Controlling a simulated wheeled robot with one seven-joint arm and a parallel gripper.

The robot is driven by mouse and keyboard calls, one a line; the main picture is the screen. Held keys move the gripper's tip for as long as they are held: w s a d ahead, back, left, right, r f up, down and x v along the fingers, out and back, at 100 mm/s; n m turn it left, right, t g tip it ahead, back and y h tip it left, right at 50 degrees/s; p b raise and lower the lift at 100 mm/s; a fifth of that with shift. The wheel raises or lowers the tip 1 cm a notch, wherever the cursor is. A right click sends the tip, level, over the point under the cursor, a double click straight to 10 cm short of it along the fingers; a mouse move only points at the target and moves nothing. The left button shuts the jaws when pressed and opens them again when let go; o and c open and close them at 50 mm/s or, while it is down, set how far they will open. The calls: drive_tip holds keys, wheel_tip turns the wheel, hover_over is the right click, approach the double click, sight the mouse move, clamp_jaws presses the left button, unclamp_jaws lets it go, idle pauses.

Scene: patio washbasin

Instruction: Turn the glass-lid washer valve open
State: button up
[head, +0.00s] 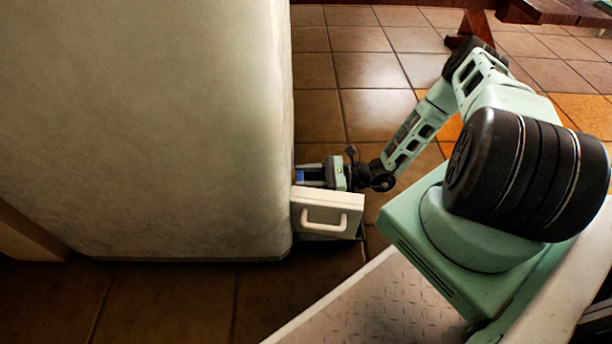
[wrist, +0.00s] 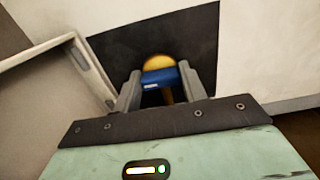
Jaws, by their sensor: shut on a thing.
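The valve shows in the wrist view as a blue handle (wrist: 160,78) with a rounded yellow-brass part (wrist: 158,61) behind it, against a dark recess. My gripper (wrist: 158,88) has one grey finger on each side of the blue handle and is shut on it. In the head view, my gripper (head: 312,176) reaches to the right side of the big pale block, with a bit of blue at its tips. Most of the valve is hidden there by the block and my gripper. No writing that identifies the valve can be read.
A white door with a handle (head: 327,213) stands open just in front of my gripper in the head view; the door (wrist: 50,85) is at the left in the wrist view. The pale block (head: 150,120) fills the left.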

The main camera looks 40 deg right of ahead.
drive_tip(key=shift+m, duration=0.3)
drive_tip(key=m+p, duration=0.2)
drive_tip(key=m, duration=0.1)
drive_tip(key=shift+r, duration=0.1)
drive_tip(key=m+p, duration=0.2)
drive_tip(key=m, duration=0.3)
drive_tip(key=shift+d, duration=0.1)
drive_tip(key=m, duration=0.3)
drive_tip(key=m+p, duration=0.1)
drive_tip(key=shift+w+f+m, duration=0.1)
drive_tip(key=shift+f+m, duration=0.15)
drive_tip(key=shift+m, duration=0.15)
drive_tip(key=shift+f+m, duration=0.1)
drive_tip(key=shift+m, duration=2.1)
drive_tip(key=o, duration=1)
drive_tip(key=p+v, duration=0.3)
drive_tip(key=v, duration=1.4)
drive_tip(key=shift+d+p, duration=0.25)
drive_tip(key=shift+p, duration=0.15)
